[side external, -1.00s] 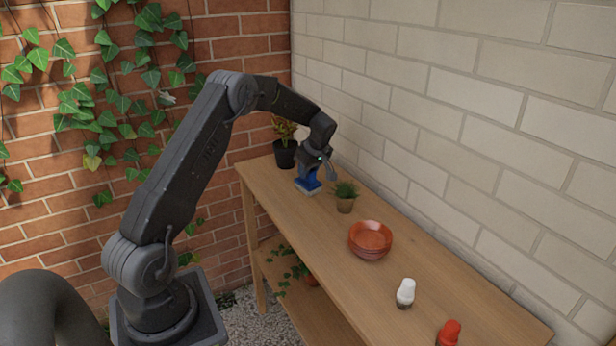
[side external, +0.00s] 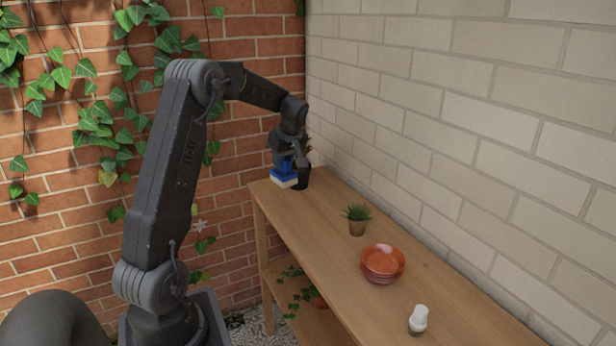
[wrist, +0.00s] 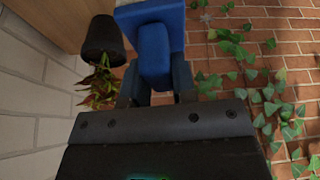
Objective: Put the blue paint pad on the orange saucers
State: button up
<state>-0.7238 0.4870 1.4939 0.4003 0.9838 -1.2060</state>
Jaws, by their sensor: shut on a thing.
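The blue paint pad (side external: 284,173), with a white pad underneath, is at the far left end of the wooden table. My gripper (side external: 290,160) is shut on it; in the wrist view the blue handle (wrist: 155,52) sits between the two fingers. The pad appears raised near the table's edge; the exact gap below it is unclear. The orange saucers (side external: 382,265) are stacked on the table nearer the camera, well to the right of the pad.
A black pot with a plant stands right beside the pad (side external: 301,180), and it also shows in the wrist view (wrist: 103,40). A small potted grass (side external: 357,219) stands between pad and saucers. A white-topped bottle (side external: 418,319) stands in front. A brick wall runs behind the table.

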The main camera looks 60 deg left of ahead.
jog(key=w+d+r+m+t, duration=0.1)
jog(key=w+d+r+m, duration=0.15)
jog(key=d, duration=0.45)
jog(key=w+d+r+m+t, duration=0.1)
jog(key=d+m, duration=0.2)
jog(key=d, duration=0.4)
jog(key=m+t+h, duration=0.1)
jog(key=m+t, duration=0.1)
jog(key=m, duration=0.3)
send_over(383, 258)
notch_tip(383, 258, down, 5)
jog(key=shift+f, duration=2)
jog(key=shift+f, duration=0.15)
jog(key=o, duration=0.9)
jog(key=shift+o, duration=0.2)
